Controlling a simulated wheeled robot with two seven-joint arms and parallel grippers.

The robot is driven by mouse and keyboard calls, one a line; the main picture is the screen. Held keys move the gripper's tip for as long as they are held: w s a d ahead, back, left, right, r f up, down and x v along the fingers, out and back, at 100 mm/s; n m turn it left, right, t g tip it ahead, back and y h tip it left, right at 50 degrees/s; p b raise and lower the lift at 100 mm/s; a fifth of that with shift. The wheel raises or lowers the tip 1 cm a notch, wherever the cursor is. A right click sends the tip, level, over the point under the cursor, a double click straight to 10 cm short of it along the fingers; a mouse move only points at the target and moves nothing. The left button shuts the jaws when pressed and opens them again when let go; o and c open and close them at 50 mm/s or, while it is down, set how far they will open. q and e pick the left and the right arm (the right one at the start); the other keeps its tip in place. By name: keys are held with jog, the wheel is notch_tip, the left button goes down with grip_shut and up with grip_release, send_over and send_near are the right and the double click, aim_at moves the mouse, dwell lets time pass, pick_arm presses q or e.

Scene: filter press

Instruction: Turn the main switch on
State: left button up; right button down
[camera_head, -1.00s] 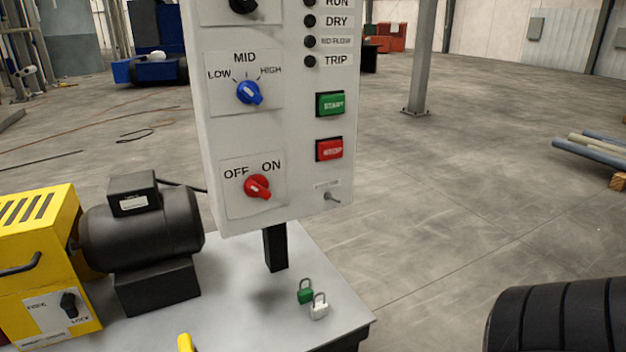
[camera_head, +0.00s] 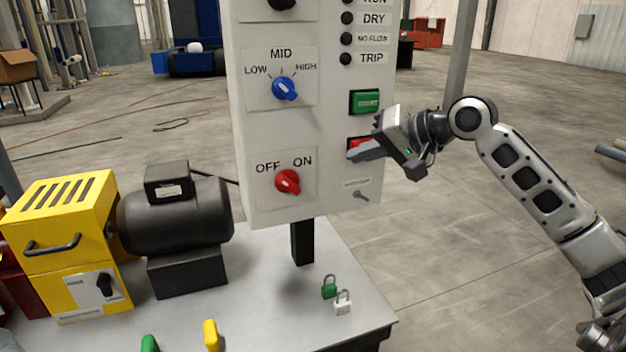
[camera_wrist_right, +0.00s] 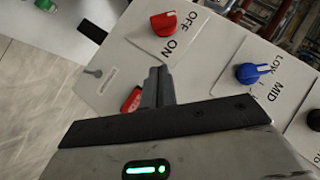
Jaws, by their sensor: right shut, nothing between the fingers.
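The main switch is a red rotary knob (camera_head: 288,182) below the OFF and ON labels, low on the grey control panel (camera_head: 333,190). In the right wrist view the red knob (camera_wrist_right: 163,23) is beyond the fingertips, toward the top. I cannot tell surely which label it points to. My right gripper (camera_head: 353,153) is shut and empty, in front of the panel, right of the knob and above its height. It partly covers the red stop button (camera_head: 358,143). The closed fingers (camera_wrist_right: 158,72) point toward the panel, apart from the knob. My left gripper is not in view.
A blue LOW-MID-HIGH knob (camera_head: 285,88) is above the switch, and a green start button (camera_head: 365,101) is above my gripper. A small toggle (camera_head: 361,195) is at lower right. Green (camera_head: 329,287) and white (camera_head: 343,302) padlocks are on the table (camera_head: 270,325), beside a black motor (camera_head: 175,220).

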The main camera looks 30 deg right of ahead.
jog(key=p, duration=0.2)
send_near(297, 185)
jog(key=w+d, duration=0.1)
jog(key=w, duration=0.3)
jog(key=shift+w+a+f, duration=0.15)
jog(key=shift+a+f, duration=0.2)
jog(key=shift+f, duration=0.15)
jog(key=shift+w+a+f, duration=0.15)
jog(key=shift+a+f, duration=0.2)
jog(key=shift+f, duration=0.15)
jog(key=shift+w+a+f, duration=0.1)
jog(key=shift+a+f, duration=0.45)
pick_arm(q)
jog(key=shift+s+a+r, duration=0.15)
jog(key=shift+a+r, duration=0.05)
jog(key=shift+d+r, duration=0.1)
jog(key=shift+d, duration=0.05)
